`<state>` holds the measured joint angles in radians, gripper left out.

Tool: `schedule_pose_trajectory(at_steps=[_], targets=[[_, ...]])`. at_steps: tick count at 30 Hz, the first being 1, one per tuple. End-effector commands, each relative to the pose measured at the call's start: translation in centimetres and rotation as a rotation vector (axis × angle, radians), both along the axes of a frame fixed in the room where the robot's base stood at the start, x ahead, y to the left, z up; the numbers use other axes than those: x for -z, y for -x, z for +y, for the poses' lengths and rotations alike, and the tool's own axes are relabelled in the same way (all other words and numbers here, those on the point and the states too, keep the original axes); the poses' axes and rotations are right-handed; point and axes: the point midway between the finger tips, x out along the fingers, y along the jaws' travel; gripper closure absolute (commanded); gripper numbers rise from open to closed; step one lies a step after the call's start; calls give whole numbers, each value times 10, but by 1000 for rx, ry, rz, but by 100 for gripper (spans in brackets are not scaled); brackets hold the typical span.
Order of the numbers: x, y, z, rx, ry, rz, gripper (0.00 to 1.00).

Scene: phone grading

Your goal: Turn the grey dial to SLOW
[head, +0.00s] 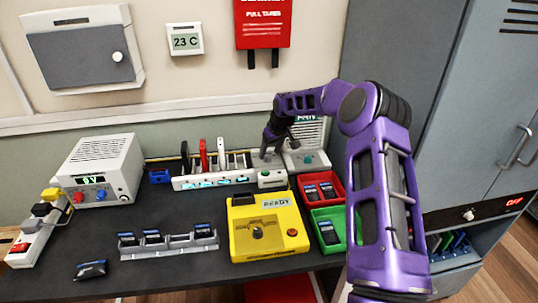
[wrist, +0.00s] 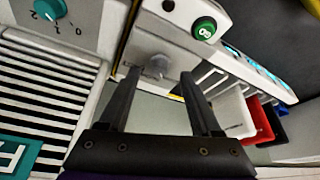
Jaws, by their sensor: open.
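The grey dial (wrist: 157,65) is a small rounded knob on a pale panel, seen in the wrist view. My gripper (wrist: 160,74) is open, with one dark finger on each side of the dial in the picture. I cannot tell whether the fingers touch it or how much depth lies between. No SLOW mark is readable around the dial. In the head view my gripper (head: 273,149) is over the right end of the white charging rack (head: 235,181). I cannot pick out the dial there.
A white fan unit (head: 307,139) with a teal knob (wrist: 48,8) stands close beside my gripper. A green button (wrist: 204,28) is near the dial. Red (head: 334,178) and green (head: 345,215) phone bins and a yellow READY box (head: 268,240) stand in front.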

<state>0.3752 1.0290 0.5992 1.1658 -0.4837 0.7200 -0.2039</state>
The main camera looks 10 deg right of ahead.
Motion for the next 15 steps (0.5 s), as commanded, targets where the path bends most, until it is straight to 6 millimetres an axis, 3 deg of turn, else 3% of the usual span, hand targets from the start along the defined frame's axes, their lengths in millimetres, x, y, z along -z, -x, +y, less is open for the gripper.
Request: schedule_pose_trajectory(at_steps=[6,15], targets=[[19,-7,3,-1,0,0,35],[21,-8,3,0,0,0,35]])
